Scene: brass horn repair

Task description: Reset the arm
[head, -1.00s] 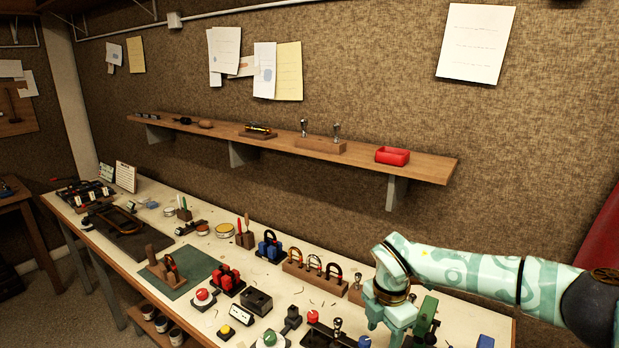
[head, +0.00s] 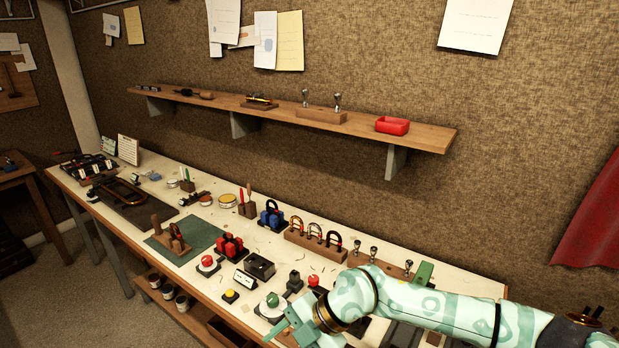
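My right arm (head: 420,305) reaches in from the right over the front of the workbench (head: 228,268). It is pale green with darker patterns. My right gripper (head: 285,328) is at the bench's front edge, just below a green-topped round button (head: 272,300). Its fingers point toward the lower left and are partly cut off by the picture's bottom edge. I cannot tell whether they are open or shut, and I see nothing held. My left gripper is not in view.
Behind the arm stand a wooden block with valve-like pieces (head: 382,259) and a rack of horseshoe-shaped pieces (head: 314,240). A red button (head: 208,262) and a yellow button (head: 230,295) are left of the gripper. A wall shelf holds a red tray (head: 392,126).

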